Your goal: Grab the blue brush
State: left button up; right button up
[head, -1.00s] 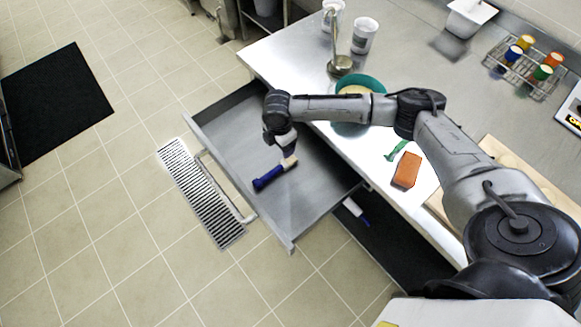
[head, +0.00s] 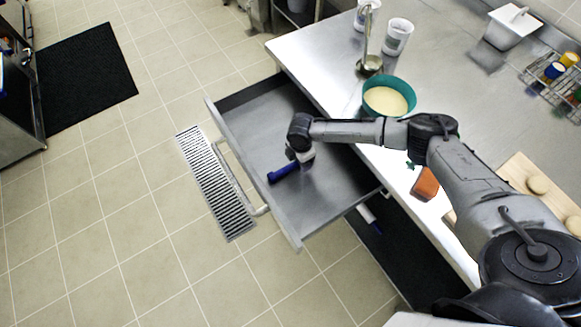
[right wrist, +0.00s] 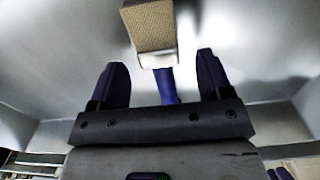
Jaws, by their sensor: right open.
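The blue brush (head: 284,173) lies in the open grey drawer (head: 252,143), its blue handle pointing left. In the head view my right gripper (head: 304,163) is low over the brush's head end and hides part of it. In the right wrist view the open right gripper (right wrist: 160,80) has its two dark fingers apart. The blue handle (right wrist: 166,88) shows between them, with a gap on both sides, and the tan bristle block (right wrist: 150,24) lies beyond the fingertips. Contact with the brush cannot be told. My left gripper is out of view.
The drawer walls surround the brush. The counter (head: 318,45) on the right holds a teal bowl (head: 388,97), a ladle (head: 367,50), an orange sponge (head: 425,185) and white cups (head: 396,37). A blue-and-white item (head: 368,214) shows beside the drawer.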

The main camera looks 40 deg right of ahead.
jog(key=shift+f, duration=0.95)
jog(key=shift+c, duration=0.3)
jog(key=c, duration=0.9)
jog(key=shift+c, duration=0.2)
